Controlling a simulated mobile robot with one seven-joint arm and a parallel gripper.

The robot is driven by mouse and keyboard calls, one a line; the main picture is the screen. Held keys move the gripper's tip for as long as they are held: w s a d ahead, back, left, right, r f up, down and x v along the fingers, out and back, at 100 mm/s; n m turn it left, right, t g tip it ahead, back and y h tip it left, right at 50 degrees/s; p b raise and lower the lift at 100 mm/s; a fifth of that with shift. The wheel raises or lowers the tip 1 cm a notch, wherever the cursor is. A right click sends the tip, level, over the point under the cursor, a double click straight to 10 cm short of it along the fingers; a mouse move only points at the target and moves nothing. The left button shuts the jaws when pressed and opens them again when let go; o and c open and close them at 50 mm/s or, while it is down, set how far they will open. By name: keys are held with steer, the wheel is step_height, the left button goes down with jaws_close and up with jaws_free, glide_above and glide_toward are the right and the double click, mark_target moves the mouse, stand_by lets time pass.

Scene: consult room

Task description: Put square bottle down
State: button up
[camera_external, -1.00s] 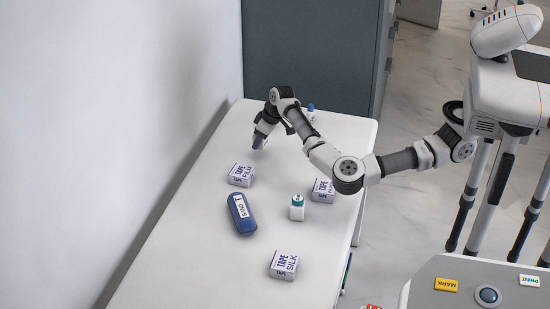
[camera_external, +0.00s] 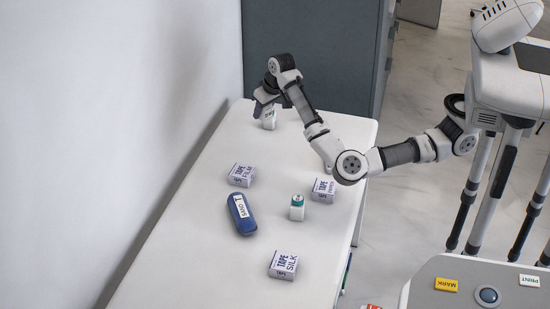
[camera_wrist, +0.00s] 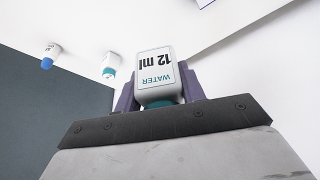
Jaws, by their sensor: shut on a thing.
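My gripper (camera_external: 268,108) is over the far end of the white table (camera_external: 180,255), shut on a square white bottle (camera_external: 269,123). In the wrist view the bottle (camera_wrist: 155,75) sits between the two dark fingers of my gripper (camera_wrist: 157,92). Its label reads "WATER 12 ml", and its teal cap is toward my palm. I cannot tell whether its base touches the table. Another white bottle with a teal cap (camera_external: 297,208) stands mid-table.
The wrist view also shows a blue-capped bottle (camera_wrist: 48,56) and a teal-capped bottle (camera_wrist: 110,68). A wall borders the table's left; a grey cabinet (camera_external: 310,50) stands behind.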

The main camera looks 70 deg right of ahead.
mark_target(285, 181)
steer(key=s+a+r+m+g+h+p, duration=0.1)
steer(key=s+a+m+g+h+p, duration=0.25)
steer(key=s+a+m+p, duration=0.65)
steer(key=f+m, duration=0.1)
steer(key=f, duration=0.5)
steer(key=d+f, duration=0.1)
steer(key=f, duration=0.6)
steer(key=f+m+y, duration=0.1)
steer(key=f, duration=0.6)
steer(key=shift+w+d+m+g+b, duration=0.25)
steer(key=shift+w+d+m+b, duration=0.05)
steer(key=shift+b, duration=0.05)
steer(key=shift+f, duration=0.1)
steer(key=o, duration=0.9)
steer(key=shift+o, duration=0.2)
steer(key=b+v, duration=0.2)
steer(key=v, duration=1)
steer(key=shift+r+b, duration=0.2)
steer(key=shift+b, duration=0.2)
